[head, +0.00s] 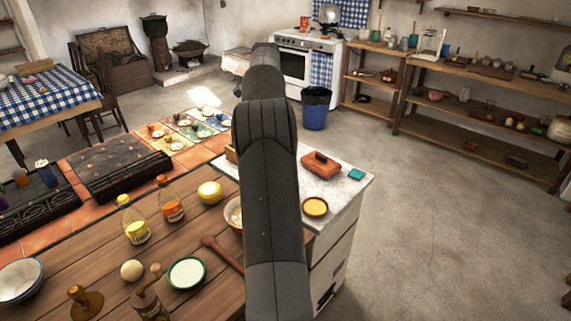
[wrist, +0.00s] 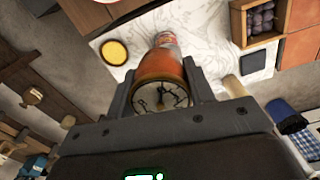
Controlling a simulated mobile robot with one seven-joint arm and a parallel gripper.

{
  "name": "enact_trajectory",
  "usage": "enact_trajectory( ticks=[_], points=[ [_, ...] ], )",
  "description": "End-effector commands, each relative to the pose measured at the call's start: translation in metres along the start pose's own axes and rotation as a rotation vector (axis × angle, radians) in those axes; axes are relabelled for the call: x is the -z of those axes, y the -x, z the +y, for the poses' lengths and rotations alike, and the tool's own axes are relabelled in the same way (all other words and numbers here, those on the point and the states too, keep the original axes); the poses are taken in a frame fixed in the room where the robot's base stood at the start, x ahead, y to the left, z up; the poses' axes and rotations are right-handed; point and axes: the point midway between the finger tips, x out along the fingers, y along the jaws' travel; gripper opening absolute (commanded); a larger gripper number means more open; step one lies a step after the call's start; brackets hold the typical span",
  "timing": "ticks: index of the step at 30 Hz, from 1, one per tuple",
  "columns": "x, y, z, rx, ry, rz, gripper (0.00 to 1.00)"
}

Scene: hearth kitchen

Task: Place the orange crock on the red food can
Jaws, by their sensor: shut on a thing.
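In the wrist view my gripper (wrist: 162,82) is shut on the orange crock (wrist: 161,66), with one finger on each side of it. I look into the crock's round, pale end with dark marks. Just beyond the crock is a narrower red and silvery can (wrist: 166,39), which looks like the red food can, over the white marble top (wrist: 205,45). The crock hides part of the can, and I cannot tell whether the two touch. In the head view my arm hides the gripper, the crock and the can.
A wooden box of dark round things (wrist: 262,20) and a dark square (wrist: 252,61) show in the wrist view. Bottles and bowls crowd the wooden counter (head: 215,262).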

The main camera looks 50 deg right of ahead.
Motion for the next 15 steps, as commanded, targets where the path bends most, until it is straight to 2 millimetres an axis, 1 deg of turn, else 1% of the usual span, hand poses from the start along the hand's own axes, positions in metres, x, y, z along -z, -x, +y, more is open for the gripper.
enact_trajectory(
  ticks=[1, 3, 6, 9, 15],
  points=[
    [0.024, 0.001, 0.018, 0.001, -0.061, 0.001, 0.18],
    [0.048, 0.001, 0.038, 0.001, -0.127, 0.000, 0.18],
    [0.075, 0.001, 0.063, 0.001, -0.203, 0.001, 0.18],
    [0.094, 0.001, 0.082, 0.001, -0.261, 0.001, 0.18],
    [0.120, 0.001, 0.110, 0.001, -0.343, 0.001, 0.18]
  ],
)
